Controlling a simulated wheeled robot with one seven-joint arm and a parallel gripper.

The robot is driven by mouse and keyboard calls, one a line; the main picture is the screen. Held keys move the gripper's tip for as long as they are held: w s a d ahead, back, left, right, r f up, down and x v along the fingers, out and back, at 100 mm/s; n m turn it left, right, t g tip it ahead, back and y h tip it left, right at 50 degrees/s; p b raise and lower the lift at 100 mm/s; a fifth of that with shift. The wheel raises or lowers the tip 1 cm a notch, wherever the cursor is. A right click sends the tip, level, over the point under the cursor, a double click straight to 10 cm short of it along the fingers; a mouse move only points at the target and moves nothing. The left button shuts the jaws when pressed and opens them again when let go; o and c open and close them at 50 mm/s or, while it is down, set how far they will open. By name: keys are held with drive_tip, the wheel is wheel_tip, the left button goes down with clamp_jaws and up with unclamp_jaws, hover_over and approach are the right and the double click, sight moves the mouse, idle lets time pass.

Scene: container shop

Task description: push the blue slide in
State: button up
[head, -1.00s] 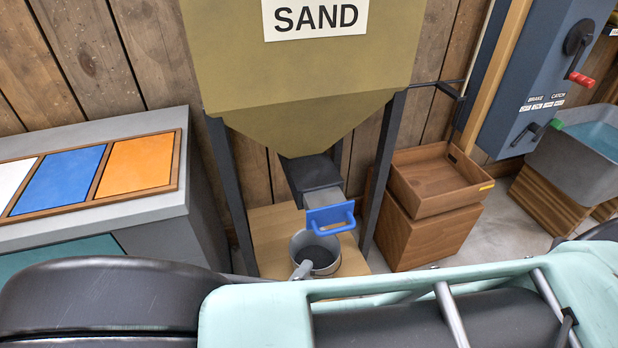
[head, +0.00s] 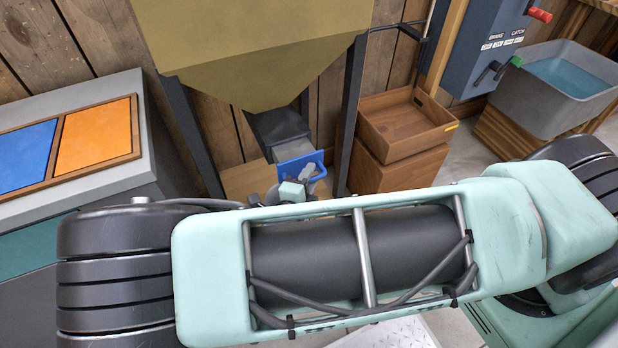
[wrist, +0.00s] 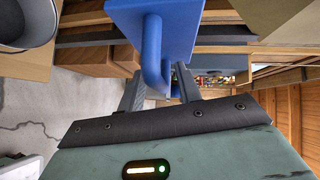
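The blue slide (head: 299,165) is a blue plate with a loop handle at the end of a grey bar, under the sand hopper (head: 255,60). The grey bar shows between the plate and the dark chute (head: 277,127), so the slide stands partly out. In the wrist view the blue plate and handle (wrist: 153,50) fill the top middle. My gripper (wrist: 160,85) is at the handle, its two dark fingers apart with part of the blue loop between them. I cannot tell whether either finger touches it. In the head view my arm hides most of my gripper.
A wooden tray (head: 405,125) sits on a brown box right of the hopper leg. A grey basin (head: 550,105) of water stands further right. A counter with blue and orange panels (head: 95,140) is at left. The grey pot (wrist: 25,22) shows at the wrist view's top left.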

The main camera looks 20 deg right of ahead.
clamp_jaws()
drive_tip(key=w, duration=0.7)
drive_tip(key=shift+w+p, duration=0.25)
drive_tip(key=shift+p, duration=0.1)
unclamp_jaws()
drive_tip(key=shift+w, duration=0.1)
drive_tip(key=v, duration=1.7)
drive_tip(key=shift+s+b, duration=0.25)
drive_tip(key=shift+b, duration=0.15)
